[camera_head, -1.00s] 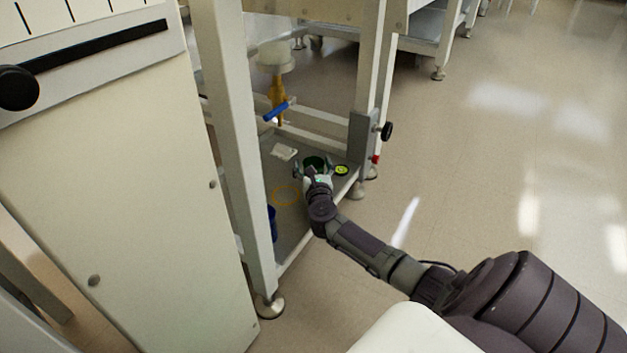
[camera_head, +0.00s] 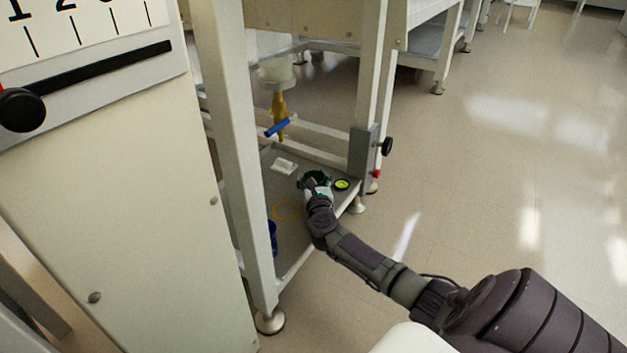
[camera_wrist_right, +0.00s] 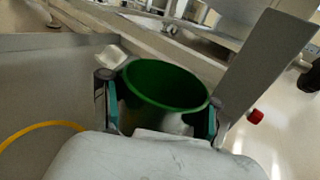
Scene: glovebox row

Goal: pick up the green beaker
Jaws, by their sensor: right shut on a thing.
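The green beaker (camera_head: 318,176) is at the low grey shelf under the white-framed stand. In the right wrist view the beaker (camera_wrist_right: 165,86) shows its open round rim and green inside, with a finger on each side. My right gripper (camera_head: 315,184) is shut on the beaker; it also shows in the right wrist view (camera_wrist_right: 160,105). The beaker's lower part is hidden by the gripper, so I cannot tell whether it touches the shelf. My left gripper is not in view.
The shelf (camera_head: 262,190) also holds a yellow-green disc (camera_head: 342,184), a white item (camera_head: 284,166), a yellow ring (camera_head: 287,209) and a blue container (camera_head: 272,238). A white leg (camera_head: 235,150) stands left of my arm. A blue-handled valve (camera_head: 278,127) hangs above. Open floor lies right.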

